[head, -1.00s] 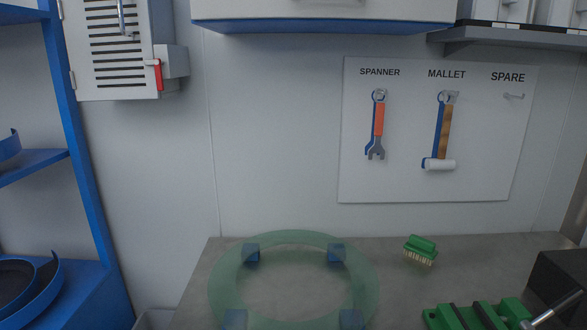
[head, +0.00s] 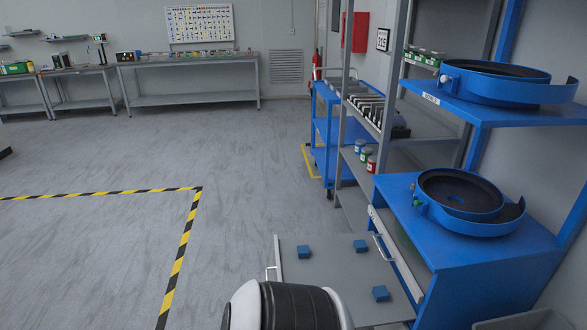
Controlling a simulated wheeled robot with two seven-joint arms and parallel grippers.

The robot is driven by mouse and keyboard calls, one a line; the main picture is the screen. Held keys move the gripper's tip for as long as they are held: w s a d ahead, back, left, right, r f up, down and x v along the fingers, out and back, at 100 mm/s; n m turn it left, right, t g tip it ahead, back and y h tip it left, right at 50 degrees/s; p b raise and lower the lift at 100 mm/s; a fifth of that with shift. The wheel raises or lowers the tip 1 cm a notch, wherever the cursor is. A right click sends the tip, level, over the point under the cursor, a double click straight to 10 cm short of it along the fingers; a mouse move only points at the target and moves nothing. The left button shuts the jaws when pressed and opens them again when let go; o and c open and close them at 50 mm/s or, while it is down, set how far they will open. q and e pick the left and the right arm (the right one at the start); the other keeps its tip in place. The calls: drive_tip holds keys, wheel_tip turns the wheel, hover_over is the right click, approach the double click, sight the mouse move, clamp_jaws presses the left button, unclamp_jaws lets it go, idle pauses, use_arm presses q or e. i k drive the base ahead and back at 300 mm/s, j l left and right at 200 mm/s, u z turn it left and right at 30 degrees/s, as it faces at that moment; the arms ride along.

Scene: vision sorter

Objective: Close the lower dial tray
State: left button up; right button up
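A flat grey tray (head: 330,278) is pulled out to the left from the blue stand (head: 468,258) at the lower right of the head view. A pale front panel with a bar handle (head: 383,247) lies flush against the stand, above the tray. A black and white part of my own arm covers the tray's near left part. Neither gripper shows, and the tray's lower edge is partly hidden.
Round blue bowls (head: 462,200) sit on the stand and shelf above. A blue cart (head: 328,140) and grey shelf unit stand behind. A grey bench (head: 190,75) runs along the back wall. The floor at left is clear, with yellow-black tape (head: 180,252).

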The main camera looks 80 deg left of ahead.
sight(352, 265)
drive_tip(key=k+j+u, duration=0.15)
drive_tip(key=u, duration=0.25)
drive_tip(key=k+j+u, duration=0.1)
drive_tip(key=u, duration=0.35)
drive_tip(key=j+u, duration=0.4)
drive_tip(key=l+u, duration=0.1)
drive_tip(key=u, duration=1.15)
drive_tip(key=k+j, duration=0.05)
